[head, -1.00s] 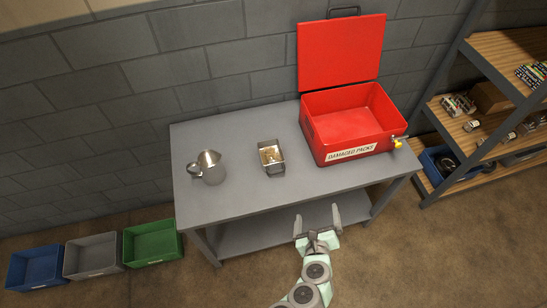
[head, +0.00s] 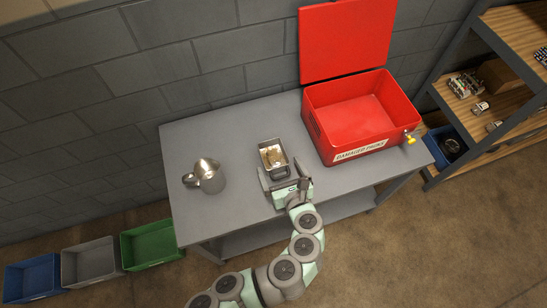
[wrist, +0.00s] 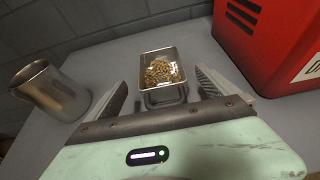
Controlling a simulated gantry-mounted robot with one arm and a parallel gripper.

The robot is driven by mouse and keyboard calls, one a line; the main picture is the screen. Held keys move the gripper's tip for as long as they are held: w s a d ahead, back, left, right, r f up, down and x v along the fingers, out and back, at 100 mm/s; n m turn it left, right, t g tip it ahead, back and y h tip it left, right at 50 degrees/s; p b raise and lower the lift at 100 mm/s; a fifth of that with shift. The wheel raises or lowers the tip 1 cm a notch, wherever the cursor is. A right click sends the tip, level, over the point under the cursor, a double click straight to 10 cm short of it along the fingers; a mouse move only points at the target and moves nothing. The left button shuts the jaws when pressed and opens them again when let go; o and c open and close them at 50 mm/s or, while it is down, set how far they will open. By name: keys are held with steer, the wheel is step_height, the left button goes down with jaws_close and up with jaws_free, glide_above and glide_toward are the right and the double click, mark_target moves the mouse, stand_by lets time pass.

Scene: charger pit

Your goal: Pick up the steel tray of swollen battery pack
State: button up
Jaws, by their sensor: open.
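A small steel tray (head: 264,169) stands on the grey workbench, with a pale, granular content inside it. It also shows in the wrist view (wrist: 145,54), with a handle (wrist: 166,97) on the side facing me. The swollen pack cannot be made out clearly in it. My gripper (head: 284,180) is open and empty, just in front of the tray. In the wrist view its two fingers (wrist: 168,92) are spread to the left and right of the handle, apart from it.
A red box (head: 362,118) labelled "DAMAGED PACKS" stands right of the tray with its lid up. A steel jug (head: 207,176) stands to the left. Blue, grey and green bins (head: 151,243) lie on the floor. Shelving (head: 490,110) is at the right. The bench's left back is clear.

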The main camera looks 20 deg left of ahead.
mark_target(274, 158)
steer(key=shift+x, duration=1)
steer(key=w+a+f+b, duration=0.2)
steer(key=f, duration=0.1)
steer(key=shift+w+a, duration=0.1)
steer(key=shift+w, duration=0.15)
steer(key=shift+w+a, duration=0.3)
steer(key=shift+w, duration=0.1)
steer(key=shift+s, duration=0.1)
steer(key=c, duration=1.6)
